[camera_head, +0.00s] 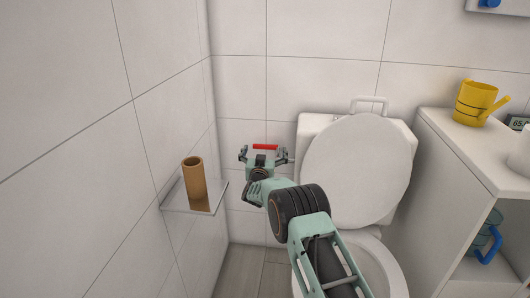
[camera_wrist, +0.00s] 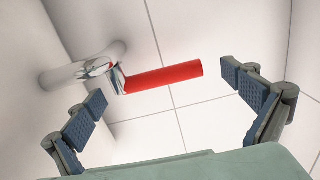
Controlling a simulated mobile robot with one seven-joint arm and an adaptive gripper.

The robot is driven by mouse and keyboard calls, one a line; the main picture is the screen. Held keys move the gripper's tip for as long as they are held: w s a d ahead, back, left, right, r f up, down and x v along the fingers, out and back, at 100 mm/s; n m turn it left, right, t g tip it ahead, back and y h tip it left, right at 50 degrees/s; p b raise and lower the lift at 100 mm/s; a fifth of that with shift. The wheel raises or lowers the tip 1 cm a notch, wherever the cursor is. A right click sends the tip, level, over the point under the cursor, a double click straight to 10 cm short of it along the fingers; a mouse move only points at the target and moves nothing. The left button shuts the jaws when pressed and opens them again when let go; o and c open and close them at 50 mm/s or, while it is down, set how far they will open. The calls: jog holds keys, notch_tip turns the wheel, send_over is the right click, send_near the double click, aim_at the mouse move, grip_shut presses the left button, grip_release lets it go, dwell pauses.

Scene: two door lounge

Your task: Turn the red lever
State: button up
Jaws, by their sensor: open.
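The red lever (camera_head: 265,147) is a short red bar on the back tiled wall, left of the toilet. In the wrist view the red lever (camera_wrist: 165,77) extends to the right from a shiny metal fitting (camera_wrist: 85,68). My gripper (camera_head: 266,155) is in front of the lever, and its fingers are spread to either side. In the wrist view my gripper (camera_wrist: 168,90) is open and empty, with the lever between and beyond the two fingers. I cannot tell the exact gap to the lever.
A glass shelf (camera_head: 174,196) with a brown cardboard tube (camera_head: 194,178) is on the left wall. The toilet (camera_head: 357,170) has its lid up, right of my arm. A white cabinet (camera_head: 440,170) at the right bears a yellow watering can (camera_head: 474,103).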

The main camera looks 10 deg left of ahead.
jog(key=shift+w, duration=0.25)
jog(key=c, duration=1.5)
jog(key=shift+c, duration=0.2)
jog(key=shift+w+r, duration=0.1)
jog(key=shift+w, duration=0.05)
